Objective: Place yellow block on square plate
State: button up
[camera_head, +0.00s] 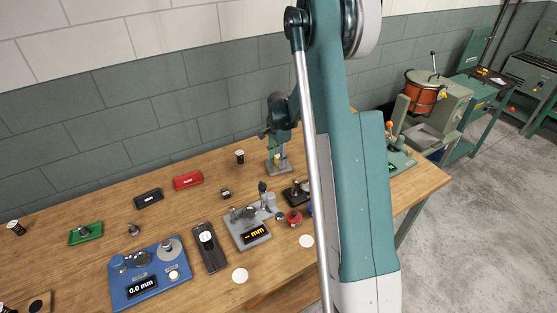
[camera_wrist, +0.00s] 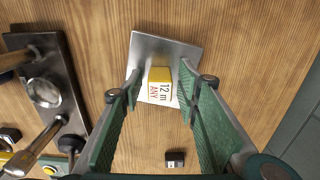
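The small yellow block (camera_wrist: 160,74) sits over the grey square plate (camera_wrist: 150,43), near its middle, in the wrist view. A white label with "12 m ANY" shows just below the yellow part. My gripper (camera_wrist: 161,80) points down with its two green fingers on either side of the block. Gaps show between the yellow part and both fingertips, so the gripper looks open. In the head view my gripper (camera_head: 276,150) is at the back of the bench, with a bit of yellow between its fingers above the plate (camera_head: 270,169). Whether the block's underside touches the plate is hard to see.
A small dark block (camera_wrist: 175,159) lies near the plate. A dark metal fixture (camera_wrist: 62,75) stands at the left of the wrist view. Red (camera_head: 187,180) and black (camera_head: 148,197) trays and a grey gauge (camera_head: 247,228) stand left and in front on the wooden bench (camera_head: 110,205).

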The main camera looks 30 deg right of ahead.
aim_at(278, 156)
notch_tip(278, 156, up, 12)
dwell(0.6)
jog(key=shift+r, duration=0.1)
dwell(0.5)
jog(key=s+a+r+n+t, duration=0.3)
jog(key=s+a+r+n, duration=0.6)
jog(key=s+a+r, duration=0.8)
jog(key=s+a+n+t, duration=0.1)
jog(key=s+a+n, duration=0.2)
jog(key=s, duration=0.4)
jog(key=s+a+n+t, duration=0.1)
jog(key=s+a+n, duration=0.2)
jog(key=s, duration=0.4)
jog(key=s+a+r+n+t, duration=0.1)
jog(key=s+a+n+t, duration=0.1)
jog(key=s, duration=0.5)
jog(key=shift+s+a+n, duration=0.35)
jog(key=shift+a+n, duration=0.15)
jog(key=shift+a, duration=0.55)
